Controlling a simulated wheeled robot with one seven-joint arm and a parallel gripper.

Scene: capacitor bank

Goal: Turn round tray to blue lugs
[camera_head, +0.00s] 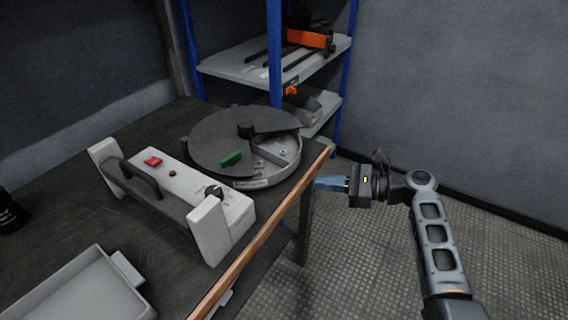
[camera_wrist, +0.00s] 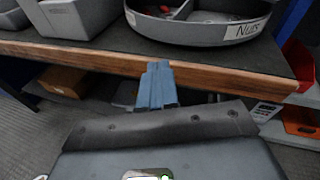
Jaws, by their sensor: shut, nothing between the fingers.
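The round tray (camera_head: 268,168) stands on the dark table near its right edge. A dark lid with a central knob (camera_head: 246,130) covers most of it, and a green piece (camera_head: 231,159) sits on the lid's front. An open section at the right shows grey dividers. In the wrist view the tray (camera_wrist: 205,33) is at the top, with a "Nuts" label on its wall. My gripper (camera_head: 318,184) is shut and empty, just off the table's wooden edge and right of the tray; its blue fingers (camera_wrist: 158,68) point at that edge. I cannot make out any blue lugs.
A grey device (camera_head: 172,190) with a handle and red switch stands left of the tray. A grey bin (camera_head: 75,292) lies at the front left. A blue-post shelf (camera_head: 275,55) stands behind. Floor right of the table is clear.

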